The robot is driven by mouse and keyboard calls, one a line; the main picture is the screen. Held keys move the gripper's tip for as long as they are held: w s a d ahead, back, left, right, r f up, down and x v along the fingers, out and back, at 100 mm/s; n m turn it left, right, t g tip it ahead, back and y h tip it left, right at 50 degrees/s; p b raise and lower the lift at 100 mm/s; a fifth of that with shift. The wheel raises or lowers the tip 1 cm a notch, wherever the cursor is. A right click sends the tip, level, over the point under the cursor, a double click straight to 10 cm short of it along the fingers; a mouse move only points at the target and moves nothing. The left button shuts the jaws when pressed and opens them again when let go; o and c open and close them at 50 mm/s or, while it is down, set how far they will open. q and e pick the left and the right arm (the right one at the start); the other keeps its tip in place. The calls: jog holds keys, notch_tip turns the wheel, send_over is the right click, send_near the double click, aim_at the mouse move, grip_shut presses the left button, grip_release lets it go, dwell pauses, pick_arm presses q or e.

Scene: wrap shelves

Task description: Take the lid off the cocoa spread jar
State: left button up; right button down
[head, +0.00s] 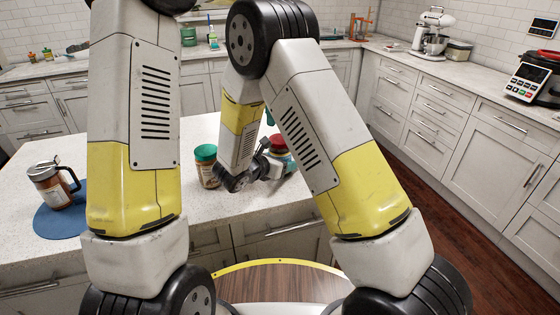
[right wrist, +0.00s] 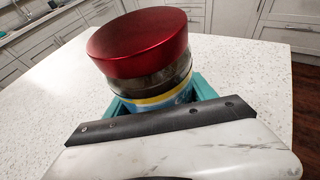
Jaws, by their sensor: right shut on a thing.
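A jar with a shiny red lid, a dark band below it and a blue and yellow label (right wrist: 150,50) stands upright in the right wrist view. I take it for the cocoa spread jar, though its label cannot be read. Its red lid is on. My right gripper (right wrist: 165,98) is shut around the jar's body below the lid, with teal fingers showing on both sides. In the head view the red lid (head: 279,144) shows behind my right gripper (head: 283,163), over the island counter. My left arm rises at the left, and its gripper is out of view.
A jar with a green lid (head: 206,166) stands on the island counter (head: 215,207), left of my right gripper. A syrup dispenser with a black handle (head: 52,187) stands on a blue round mat (head: 60,222) at the far left. The counter's front edge is near.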

aim_at(280, 139)
pick_arm(q)
jog(key=m, duration=1.3)
jog(key=shift+f+m, duration=0.3)
jog(key=shift+f, duration=0.2)
notch_tip(280, 139, down, 7)
